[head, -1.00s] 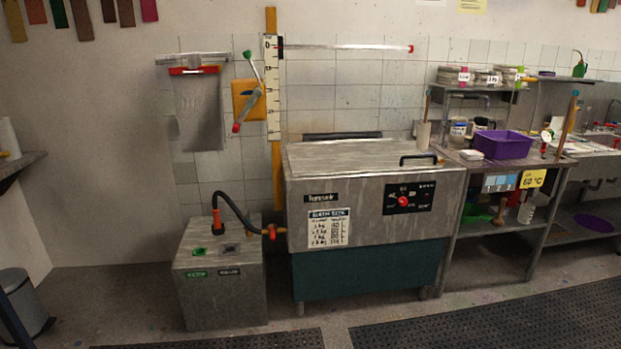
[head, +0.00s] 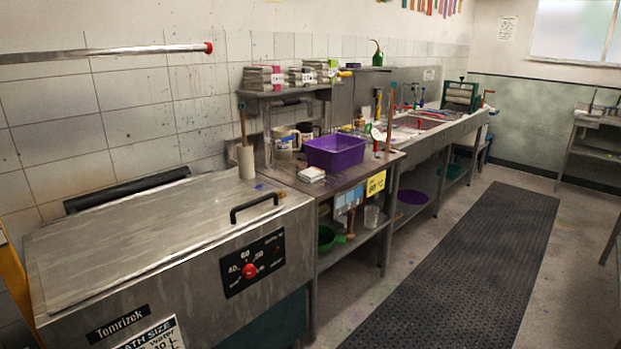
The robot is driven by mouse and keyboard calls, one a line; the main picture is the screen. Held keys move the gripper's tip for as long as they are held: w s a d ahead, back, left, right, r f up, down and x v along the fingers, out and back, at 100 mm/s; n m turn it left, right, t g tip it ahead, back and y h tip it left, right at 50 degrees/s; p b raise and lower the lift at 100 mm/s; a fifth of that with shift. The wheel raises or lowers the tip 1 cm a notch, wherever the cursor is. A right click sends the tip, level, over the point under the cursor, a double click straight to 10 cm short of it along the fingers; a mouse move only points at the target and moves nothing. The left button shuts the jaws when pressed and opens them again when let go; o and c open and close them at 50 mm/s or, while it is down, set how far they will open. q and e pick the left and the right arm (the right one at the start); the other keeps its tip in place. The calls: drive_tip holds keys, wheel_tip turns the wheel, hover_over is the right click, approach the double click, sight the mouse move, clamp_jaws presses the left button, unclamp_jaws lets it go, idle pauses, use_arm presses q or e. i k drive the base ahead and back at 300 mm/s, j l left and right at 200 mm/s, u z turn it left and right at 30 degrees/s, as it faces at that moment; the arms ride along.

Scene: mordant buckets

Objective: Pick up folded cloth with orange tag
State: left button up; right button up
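Stacks of folded grey cloth sit on the raised shelf above the bench in the head view. The left stack (head: 264,77) has a pink tag, the middle stack (head: 300,77) a white and reddish tag, and the right stack (head: 322,70) a green tag. I cannot make out an orange tag on any of them at this distance. A small white folded-looking item (head: 312,174) lies on the bench in front of the purple tub; no tag shows on it. Neither of my grippers is in view.
A steel bath (head: 130,235) with a closed lid and black handle fills the near left. A purple tub (head: 336,152) stands on the steel bench (head: 285,176). Sinks lie farther along. The floor and black mat (head: 470,265) at right are clear.

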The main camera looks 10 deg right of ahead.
sight(309, 176)
drive_tip(key=i+l+z, duration=0.25)
drive_tip(key=i+z, duration=0.25)
drive_tip(key=i+l+z, duration=0.1)
drive_tip(key=i+z, duration=0.4)
drive_tip(key=i+j+z, duration=0.1)
drive_tip(key=i+z, duration=0.35)
drive_tip(key=k, duration=0.05)
